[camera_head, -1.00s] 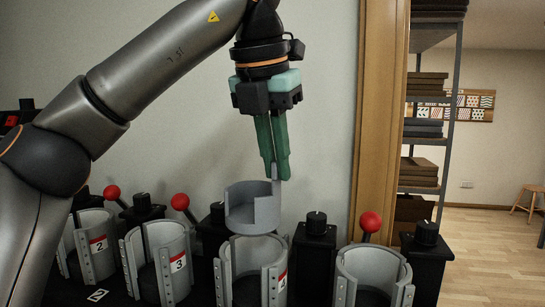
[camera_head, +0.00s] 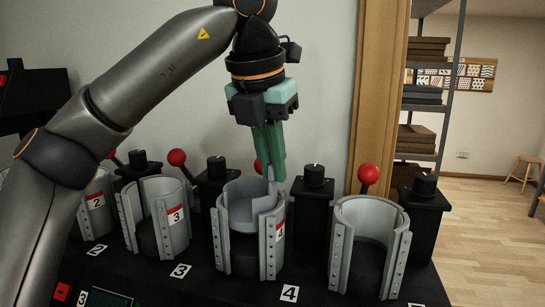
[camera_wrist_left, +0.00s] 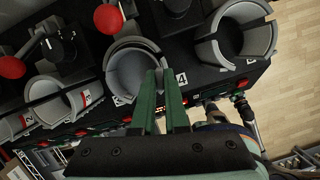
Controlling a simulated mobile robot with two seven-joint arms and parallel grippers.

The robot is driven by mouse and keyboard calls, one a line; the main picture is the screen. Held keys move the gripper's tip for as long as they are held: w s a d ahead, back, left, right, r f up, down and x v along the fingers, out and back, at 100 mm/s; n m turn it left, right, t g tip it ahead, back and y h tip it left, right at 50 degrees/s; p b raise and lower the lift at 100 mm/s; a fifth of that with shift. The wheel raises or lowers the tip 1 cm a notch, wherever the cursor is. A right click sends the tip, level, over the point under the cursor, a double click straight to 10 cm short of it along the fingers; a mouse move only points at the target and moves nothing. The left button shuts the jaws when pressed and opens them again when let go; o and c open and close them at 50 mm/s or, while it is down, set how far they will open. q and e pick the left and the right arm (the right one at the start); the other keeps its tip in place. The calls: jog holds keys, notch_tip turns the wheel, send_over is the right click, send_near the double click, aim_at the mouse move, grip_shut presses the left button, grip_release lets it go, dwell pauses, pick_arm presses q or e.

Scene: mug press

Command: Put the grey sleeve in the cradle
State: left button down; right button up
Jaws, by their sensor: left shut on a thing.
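The grey sleeve (camera_head: 241,192) is an open-sided cup shape. In the head view it is upright, with its lower part inside the grey cradle marked 4 (camera_head: 242,250) and its upper part showing above the rim. My left gripper (camera_head: 275,177) points down and is shut on the sleeve's raised right edge. In the left wrist view the fingers (camera_wrist_left: 168,98) reach down to the near edge of the sleeve (camera_wrist_left: 127,70). Whether the sleeve rests on the cradle's floor is hidden. My right gripper is not in view.
Cradles marked 3 (camera_head: 158,222) and 2 (camera_head: 95,205) stand to the left, and another empty cradle (camera_head: 369,250) to the right. Black posts (camera_head: 314,215) and red ball levers (camera_head: 369,174) stand behind and between them. A wooden post (camera_head: 378,100) rises behind.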

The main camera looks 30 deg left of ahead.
pick_arm(q)
jog(key=shift+f+b, duration=1.15)
jog(key=shift+f, duration=0.6)
jog(key=c, duration=0.9)
grip_release()
jog(key=shift+o, duration=0.2)
jog(key=p+v, duration=0.4)
jog(key=v, duration=0.8)
jog(key=shift+r, duration=0.2)
jog(key=shift+s, duration=0.15)
